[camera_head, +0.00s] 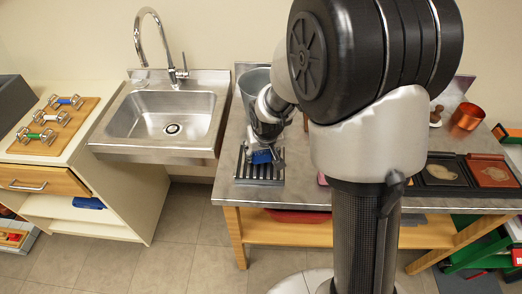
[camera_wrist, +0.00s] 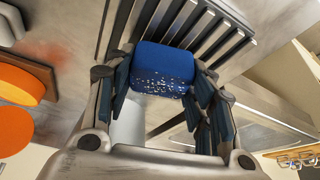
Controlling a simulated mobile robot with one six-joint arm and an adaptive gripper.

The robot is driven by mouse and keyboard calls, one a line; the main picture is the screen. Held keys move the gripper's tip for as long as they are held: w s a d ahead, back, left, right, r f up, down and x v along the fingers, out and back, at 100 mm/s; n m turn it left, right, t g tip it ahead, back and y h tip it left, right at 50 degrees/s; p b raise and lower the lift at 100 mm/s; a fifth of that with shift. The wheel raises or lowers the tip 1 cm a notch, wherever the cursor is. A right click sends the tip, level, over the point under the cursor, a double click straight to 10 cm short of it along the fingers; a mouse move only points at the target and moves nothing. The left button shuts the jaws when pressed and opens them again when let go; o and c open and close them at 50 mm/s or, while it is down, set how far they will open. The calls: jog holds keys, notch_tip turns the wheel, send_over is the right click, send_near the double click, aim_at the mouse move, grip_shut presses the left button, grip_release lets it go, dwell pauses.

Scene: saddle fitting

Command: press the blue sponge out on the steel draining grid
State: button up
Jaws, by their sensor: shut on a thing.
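The blue sponge (camera_wrist: 163,66) is between the fingers of my gripper (camera_wrist: 160,88) in the wrist view, with a speckled, porous lower part. My gripper is shut on it. In the head view the sponge (camera_head: 262,157) shows under my gripper (camera_head: 265,150), over the steel draining grid (camera_head: 258,177). The grid's dark bars (camera_wrist: 215,30) run behind the sponge in the wrist view. The sponge looks close to the bars, but I cannot tell whether it touches them. My gripper hides part of the grid.
A metal bucket (camera_head: 256,80) stands behind the grid. The sink (camera_head: 165,112) with its tap is to the left. A copper cup (camera_head: 467,116) and dark trays (camera_head: 443,170) are at the right. My arm hides the table's middle.

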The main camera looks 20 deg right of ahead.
jog(key=shift+s+f+b, duration=0.1)
jog(key=shift+f+b, duration=0.25)
jog(key=shift+f, duration=0.2)
dwell(1.3)
jog(key=shift+r, duration=0.1)
jog(key=shift+r+p, duration=2.7)
jog(key=shift+r, duration=0.8)
